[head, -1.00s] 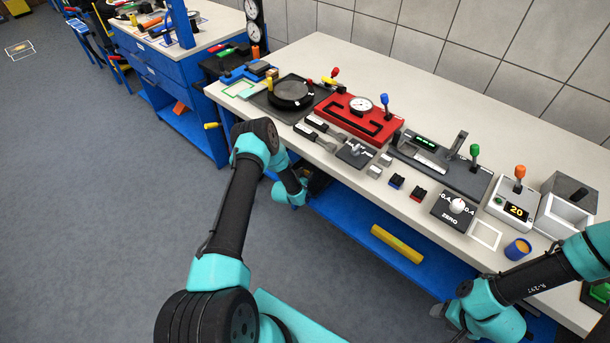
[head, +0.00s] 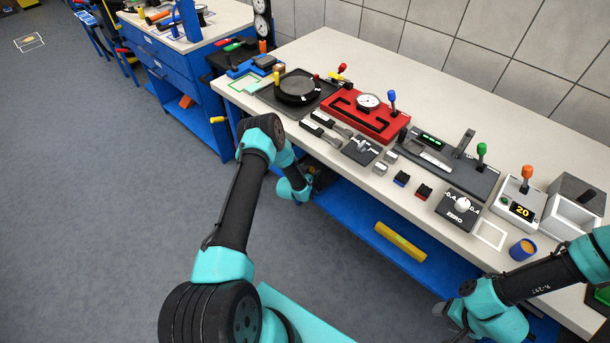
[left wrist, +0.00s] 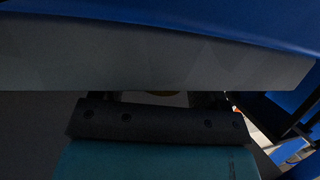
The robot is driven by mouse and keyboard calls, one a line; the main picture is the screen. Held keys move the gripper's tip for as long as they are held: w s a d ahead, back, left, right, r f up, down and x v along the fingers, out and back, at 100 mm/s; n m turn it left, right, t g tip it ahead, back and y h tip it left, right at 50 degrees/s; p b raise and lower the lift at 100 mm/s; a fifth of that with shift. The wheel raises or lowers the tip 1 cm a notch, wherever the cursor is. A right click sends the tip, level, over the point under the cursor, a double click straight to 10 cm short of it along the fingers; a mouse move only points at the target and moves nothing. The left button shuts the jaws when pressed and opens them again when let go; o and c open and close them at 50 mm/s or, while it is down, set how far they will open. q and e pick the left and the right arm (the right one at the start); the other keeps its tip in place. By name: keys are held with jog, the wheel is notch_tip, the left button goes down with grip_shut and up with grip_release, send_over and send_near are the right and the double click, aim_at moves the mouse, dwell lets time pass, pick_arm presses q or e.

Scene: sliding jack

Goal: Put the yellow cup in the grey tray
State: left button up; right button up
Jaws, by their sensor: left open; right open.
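No plainly yellow cup shows. A blue cup (head: 523,248) with a yellow-orange inside stands upright near the front edge of the bench, at the right of the head view. My left gripper (head: 318,180) is open, low at the front of the bench, far left of the cup and partly in shadow. My right gripper (head: 446,316) is open and empty, below and left of the cup.
The bench (head: 330,75) holds a red gauge fixture (head: 361,115), a dial unit marked ZERO (head: 459,208) and an orange-knobbed unit (head: 521,200). A white square outline (head: 490,234) lies left of the cup. A yellow bar (head: 400,241) lies on the blue lower shelf.

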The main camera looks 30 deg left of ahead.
pick_arm(q)
jog(key=shift+r, duration=0.3)
jog(key=v, duration=1.2)
jog(key=shift+f, duration=0.1)
jog(key=s+d+r+n+g+h, duration=0.1)
jog(key=s+d+r+g+h, duration=0.25)
jog(key=s+d+g, duration=0.6)
jog(key=s+d+r+g, duration=0.2)
jog(key=s+d+r, duration=0.1)
jog(key=s+d, duration=0.2)
jog(key=s+d+r+g, duration=0.1)
jog(key=s+d+r, duration=0.2)
jog(key=s+d, duration=0.3)
jog(key=s, duration=0.3)
jog(key=shift+n+g, duration=0.35)
jog(key=shift+n, duration=0.05)
jog(key=shift+w, duration=0.1)
